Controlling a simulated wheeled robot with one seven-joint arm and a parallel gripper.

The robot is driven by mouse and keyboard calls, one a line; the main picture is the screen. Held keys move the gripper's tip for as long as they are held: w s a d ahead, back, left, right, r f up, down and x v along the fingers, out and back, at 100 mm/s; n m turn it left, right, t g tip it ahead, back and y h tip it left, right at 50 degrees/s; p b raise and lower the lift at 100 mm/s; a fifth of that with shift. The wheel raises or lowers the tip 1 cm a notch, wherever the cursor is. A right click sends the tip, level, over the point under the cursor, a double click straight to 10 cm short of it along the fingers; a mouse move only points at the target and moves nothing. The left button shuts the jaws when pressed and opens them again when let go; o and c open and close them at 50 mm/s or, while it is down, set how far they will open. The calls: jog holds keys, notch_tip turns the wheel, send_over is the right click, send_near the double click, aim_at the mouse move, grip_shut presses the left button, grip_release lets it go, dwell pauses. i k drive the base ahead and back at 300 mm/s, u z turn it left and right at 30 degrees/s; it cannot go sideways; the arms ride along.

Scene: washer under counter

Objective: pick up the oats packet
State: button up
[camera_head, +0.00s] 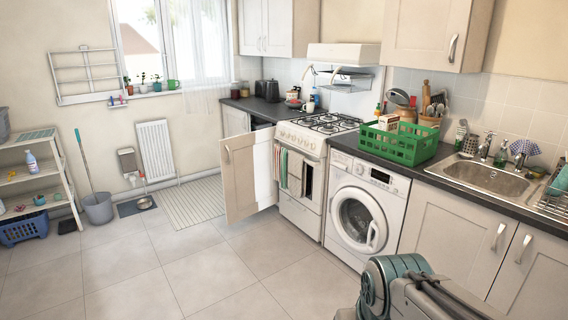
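A small pale packet with reddish print (388,121) shows at the back left of the green crate (405,150) on the counter above the washing machine. It may be the oats packet, but its label is too small to read. I cannot tell whether it stands in the crate or just behind it. Part of my own arm shows at the bottom right, in front of the washer and sink cupboards. My gripper is not in view.
The washing machine (362,217) is under the counter, its door shut. A cupboard door (247,177) stands open left of the cooker (301,170). The sink (492,178) is right of the crate.

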aim_at(389, 122)
jog(key=u, duration=0.1)
jog(key=i, duration=1.75)
jog(key=z, duration=0.55)
jog(key=i, duration=1.85)
jog(key=z, duration=0.85)
